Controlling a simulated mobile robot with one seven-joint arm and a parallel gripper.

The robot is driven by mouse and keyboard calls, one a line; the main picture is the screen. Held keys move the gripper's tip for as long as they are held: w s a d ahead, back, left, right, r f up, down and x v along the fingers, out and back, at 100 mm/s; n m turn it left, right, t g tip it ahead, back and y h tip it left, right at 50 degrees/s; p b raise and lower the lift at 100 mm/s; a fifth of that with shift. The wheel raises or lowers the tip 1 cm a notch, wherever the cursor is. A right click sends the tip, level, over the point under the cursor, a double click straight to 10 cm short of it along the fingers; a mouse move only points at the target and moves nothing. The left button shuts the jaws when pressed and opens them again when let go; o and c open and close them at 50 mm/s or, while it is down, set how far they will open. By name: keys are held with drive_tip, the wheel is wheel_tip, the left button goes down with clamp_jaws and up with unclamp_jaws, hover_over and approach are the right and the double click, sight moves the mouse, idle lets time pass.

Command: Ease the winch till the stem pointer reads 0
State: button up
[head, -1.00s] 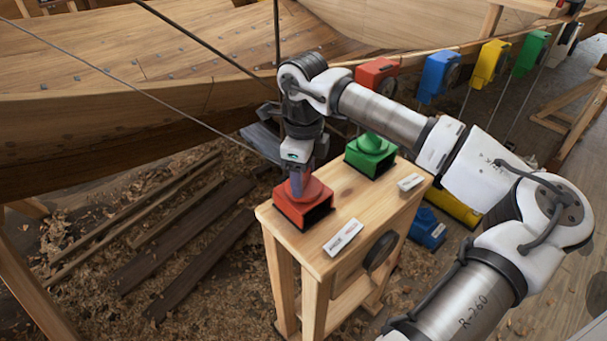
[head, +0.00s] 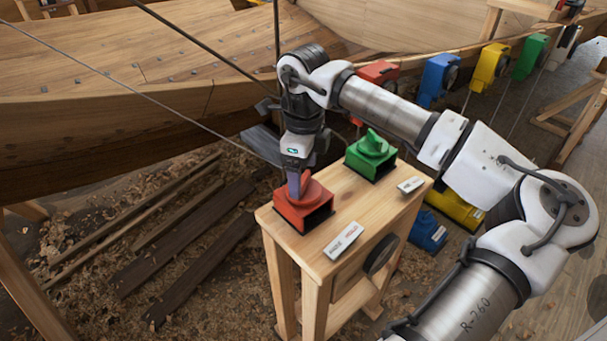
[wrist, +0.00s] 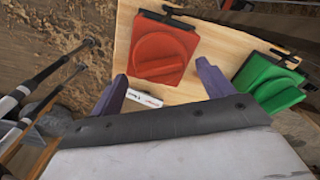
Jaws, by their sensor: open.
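A red box with a round ridged knob (head: 312,192) stands on the near left of a wooden stand (head: 335,225). It also shows in the wrist view (wrist: 160,52). My gripper (head: 297,185) is open and points down at the red knob in the head view. In the wrist view its two purple fingers (wrist: 163,86) are spread, with the red knob between and beyond them; I cannot tell whether they touch it. A green box with a similar ridged knob (head: 371,150) stands behind, also in the wrist view (wrist: 272,84). I cannot make out a stem pointer or its reading.
White label plates (head: 343,241) lie on the stand. A dark ring or wheel (head: 381,254) is on its side. Blue (head: 428,232) and yellow boxes stand low behind. Coloured blocks (head: 440,78) hang along the hull (head: 120,95). Thin lines cross the left side.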

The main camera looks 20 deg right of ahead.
wheel_tip(320, 180, up, 12)
drive_tip(key=shift+b, duration=0.4)
drive_tip(key=shift+r, duration=0.1)
